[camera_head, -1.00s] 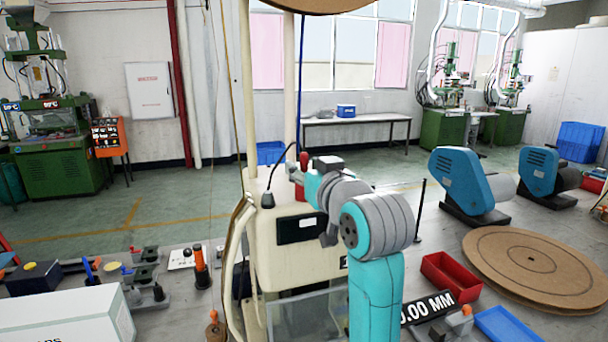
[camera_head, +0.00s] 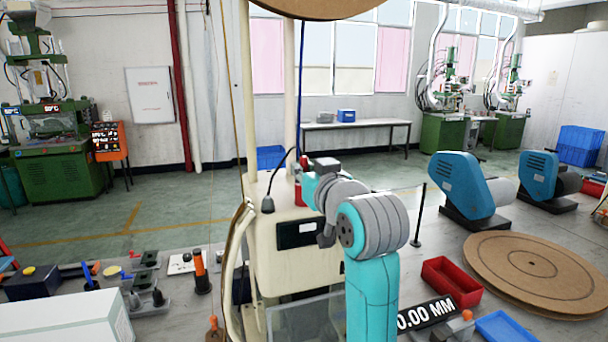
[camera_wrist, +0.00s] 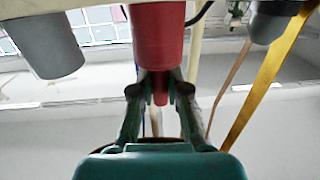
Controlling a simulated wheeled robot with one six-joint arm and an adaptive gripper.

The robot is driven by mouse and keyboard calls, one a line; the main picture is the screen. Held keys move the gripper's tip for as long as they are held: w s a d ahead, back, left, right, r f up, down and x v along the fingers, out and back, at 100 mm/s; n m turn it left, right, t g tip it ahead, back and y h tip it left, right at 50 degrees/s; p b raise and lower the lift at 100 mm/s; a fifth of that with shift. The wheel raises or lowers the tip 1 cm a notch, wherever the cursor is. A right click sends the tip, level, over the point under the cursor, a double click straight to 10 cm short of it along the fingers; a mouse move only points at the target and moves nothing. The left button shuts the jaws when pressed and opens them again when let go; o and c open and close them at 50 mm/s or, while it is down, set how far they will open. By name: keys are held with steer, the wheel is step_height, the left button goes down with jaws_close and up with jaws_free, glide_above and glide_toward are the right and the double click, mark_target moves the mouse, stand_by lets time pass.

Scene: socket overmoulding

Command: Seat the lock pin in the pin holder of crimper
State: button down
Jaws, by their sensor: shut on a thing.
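The crimper (camera_head: 290,265) is the cream machine in the middle of the head view. A red cylinder (camera_head: 301,192) stands on its top, and it is large in the wrist view (camera_wrist: 158,38); I take it to be the pin holder. In the wrist view my gripper (camera_wrist: 160,88) is shut on a narrow red piece (camera_wrist: 160,98), likely the lock pin, directly in line with the cylinder's end. Whether the pin is inside the cylinder or only against it, I cannot tell. In the head view my wrist hides most of the gripper.
A grey cylinder (camera_wrist: 48,45) and a dark bulb-shaped part (camera_wrist: 272,22) flank the red cylinder in the wrist view. A yellow strap (camera_wrist: 265,80) runs down at right. A black cable (camera_head: 282,165) hangs near the crimper top. A red tray (camera_head: 450,280) lies right of my arm.

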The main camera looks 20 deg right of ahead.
step_height(320, 180, up, 9)
steer(key=shift+d+r, duration=0.1)
steer(key=shift+r, duration=0.05)
steer(key=d+r, duration=0.1)
steer(key=d, duration=0.6)
steer(key=shift+d, duration=0.4)
steer(key=shift+r, duration=0.1)
steer(key=shift+f, duration=2.9)
steer(key=shift+f, duration=2.45)
steer(key=c, duration=1.1)
jaws_free()
steer(key=shift+s, duration=0.15)
